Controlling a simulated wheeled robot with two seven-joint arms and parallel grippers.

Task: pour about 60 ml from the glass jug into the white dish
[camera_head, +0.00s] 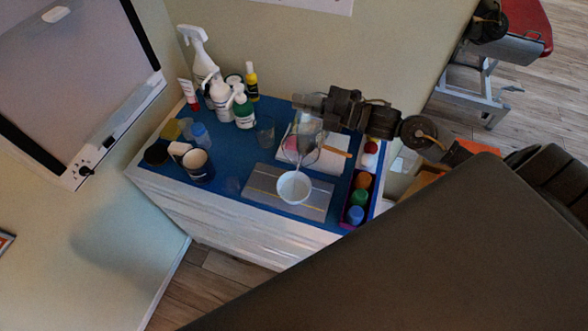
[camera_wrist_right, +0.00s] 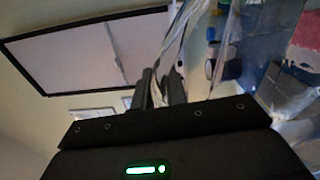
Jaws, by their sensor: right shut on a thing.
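The clear glass jug (camera_head: 308,135) is tilted above the white dish (camera_head: 294,188) in the head view, with its lower end toward the dish. A thin pale streak runs from the jug down to the dish, like a stream of liquid. The dish stands on a grey mat (camera_head: 258,183); its inside looks pale, and the liquid level is unclear. My right gripper (camera_head: 318,106) is shut on the jug, above and behind the dish. In the right wrist view, its fingers (camera_wrist_right: 162,92) are beside clear glass (camera_wrist_right: 182,35). My left gripper is not in view.
A blue table top (camera_head: 228,160) carries spray and pump bottles (camera_head: 221,98) at the back left and a mug (camera_head: 198,165) at the left. A clear glass (camera_head: 264,132) stands behind the mat. A purple box (camera_head: 346,212) with coloured-capped bottles is close on the right.

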